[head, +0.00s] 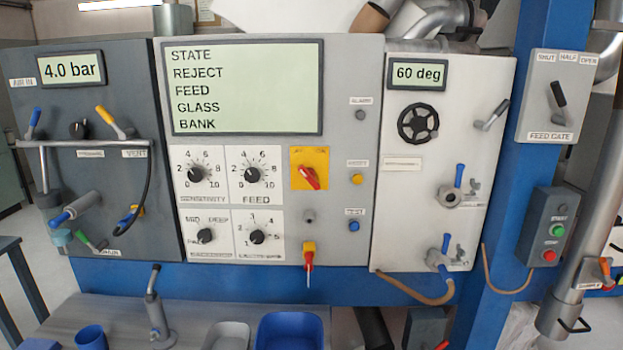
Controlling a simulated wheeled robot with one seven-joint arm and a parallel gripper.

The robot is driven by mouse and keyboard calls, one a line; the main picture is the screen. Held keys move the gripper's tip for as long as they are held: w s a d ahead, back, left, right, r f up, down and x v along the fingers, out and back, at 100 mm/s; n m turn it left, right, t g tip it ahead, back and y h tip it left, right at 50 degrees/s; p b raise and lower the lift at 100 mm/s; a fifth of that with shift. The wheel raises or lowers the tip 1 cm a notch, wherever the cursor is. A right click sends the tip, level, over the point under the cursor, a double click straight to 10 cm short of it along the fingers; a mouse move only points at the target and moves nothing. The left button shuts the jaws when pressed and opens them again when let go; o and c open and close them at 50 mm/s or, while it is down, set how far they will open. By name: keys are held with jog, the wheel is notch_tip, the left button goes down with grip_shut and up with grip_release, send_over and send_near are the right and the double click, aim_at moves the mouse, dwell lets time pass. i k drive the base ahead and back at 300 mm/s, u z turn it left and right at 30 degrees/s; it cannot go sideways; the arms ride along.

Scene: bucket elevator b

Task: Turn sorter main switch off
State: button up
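A red rotary handle (309,178) sits on a yellow plate (309,157) in the middle of the light grey sorter panel (345,75). This looks like the main switch, though I see no readable label on it. The handle is tilted, running from upper left to lower right. Below it, a second red handle (309,262) on a small yellow mount hangs straight down. The display (240,88) on the same panel is lit and reads STATE, REJECT, FEED, GLASS, BANK, with no values beside the words. My gripper is not in view.
Black knobs (253,175) lie left of the red handle; yellow (357,179) and blue (354,226) buttons lie right. A pressure panel (100,90) flanks it left, a valve panel (455,90) right. Below are a bench (190,311), a lever pump (157,318) and a blue bin (290,333).

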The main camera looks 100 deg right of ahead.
aim_at(309, 174)
jog(key=k, duration=0.9)
jog(key=z, duration=0.15)
